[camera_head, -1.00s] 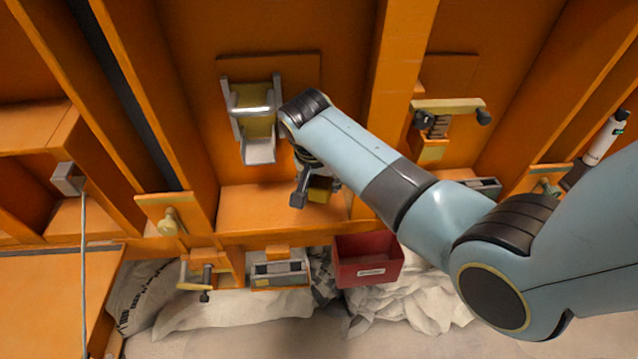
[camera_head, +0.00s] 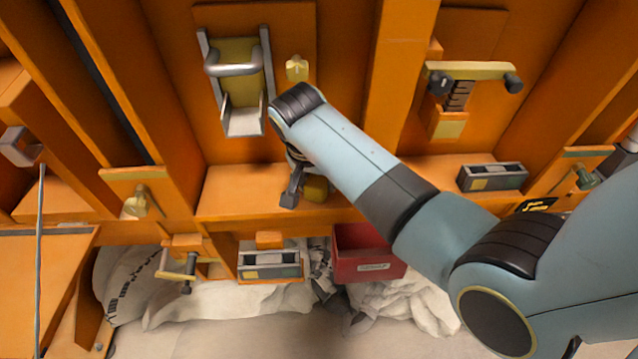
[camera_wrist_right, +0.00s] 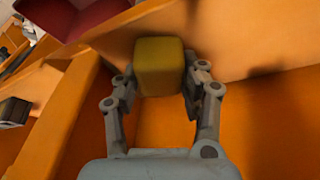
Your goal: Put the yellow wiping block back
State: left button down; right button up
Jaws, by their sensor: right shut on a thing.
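The yellow wiping block (camera_wrist_right: 160,67) is a small rounded block between the fingers of my right gripper (camera_wrist_right: 160,80) in the right wrist view. Both fingers touch its sides. In the head view my right gripper (camera_head: 302,190) is below the end of its blue-grey arm, over the orange shelf ledge (camera_head: 235,190). The block (camera_head: 316,189) shows there partly behind the dark finger. I cannot tell whether the block touches the ledge. My left gripper is not in view.
A red bin (camera_head: 368,268) hangs below the ledge, with a metal-framed box (camera_head: 270,264) to its left. A grey bracket with a handle (camera_head: 238,85) is on the panel above. White sacks (camera_head: 215,300) lie below. The ledge left of the gripper is clear.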

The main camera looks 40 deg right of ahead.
jog(key=shift+a+r, duration=0.15)
jog(key=shift+a, duration=0.1)
jog(key=o, duration=1.1)
jog(key=shift+f, duration=0.2)
jog(key=shift+r, duration=0.1)
jog(key=v, duration=1.2)
jog(key=shift+r, duration=0.1)
